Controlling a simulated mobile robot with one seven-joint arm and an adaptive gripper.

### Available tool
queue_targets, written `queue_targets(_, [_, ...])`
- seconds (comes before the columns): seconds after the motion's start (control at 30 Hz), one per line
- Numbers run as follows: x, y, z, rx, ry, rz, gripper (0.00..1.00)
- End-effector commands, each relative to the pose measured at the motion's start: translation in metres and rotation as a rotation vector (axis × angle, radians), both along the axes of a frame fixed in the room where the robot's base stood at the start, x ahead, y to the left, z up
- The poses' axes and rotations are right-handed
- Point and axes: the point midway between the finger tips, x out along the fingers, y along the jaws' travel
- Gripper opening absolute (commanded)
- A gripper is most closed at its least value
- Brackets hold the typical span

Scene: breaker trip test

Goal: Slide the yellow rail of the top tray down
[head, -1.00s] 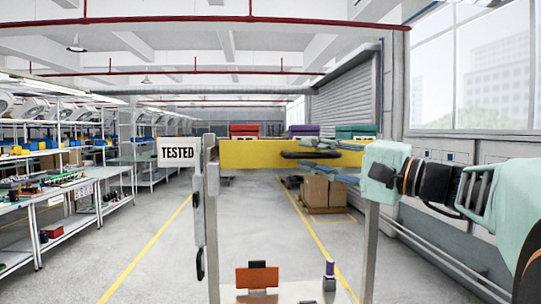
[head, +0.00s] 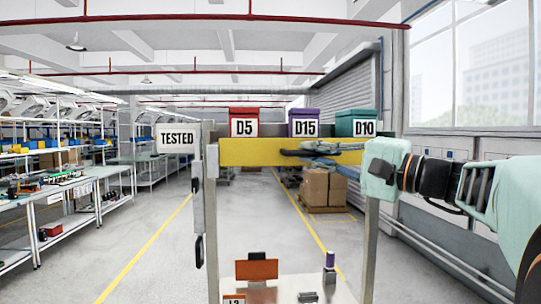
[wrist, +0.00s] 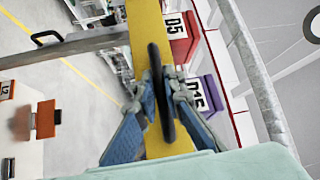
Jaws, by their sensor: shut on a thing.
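The yellow rail (head: 240,151) runs level between two grey uprights in the head view. It also crosses the wrist view from top to bottom (wrist: 143,30). A dark oval handle (wrist: 160,90) is on the rail's face. My gripper (wrist: 163,98) has its blue-grey fingers shut on this handle, one finger on each side. In the head view my gripper (head: 318,149) reaches in from the right, in front of the rail. Behind the rail stand a red box D5 (head: 243,113), a purple box D15 (head: 304,115) and a teal box D10 (head: 358,116), their labels showing above it.
A TESTED sign (head: 177,139) is beside the top of the left upright (head: 211,190). Below the rail are an orange block (head: 257,269) and a small purple-topped post (head: 330,268). Workbenches (head: 75,187) line the left, with clear floor between.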

Motion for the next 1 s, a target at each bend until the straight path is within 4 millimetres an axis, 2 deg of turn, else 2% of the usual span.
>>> queue_targets(0.03, [0.000, 0.001, -0.012, 0.000, -0.001, 0.001, 0.00])
queue_targets(0.17, [0.000, 0.000, -0.019, 0.000, -0.003, 0.000, 0.00])
queue_targets(0.63, [0.000, -0.001, -0.024, 0.000, 0.004, 0.000, 0.00])
queue_targets(0.67, [0.000, -0.001, -0.024, 0.000, 0.004, 0.000, 0.10])
queue_targets(0.8, [0.000, 0.000, -0.024, 0.000, 0.003, 0.000, 0.25])
queue_targets(1.0, [0.000, 0.000, -0.022, 0.001, -0.001, 0.000, 0.27])
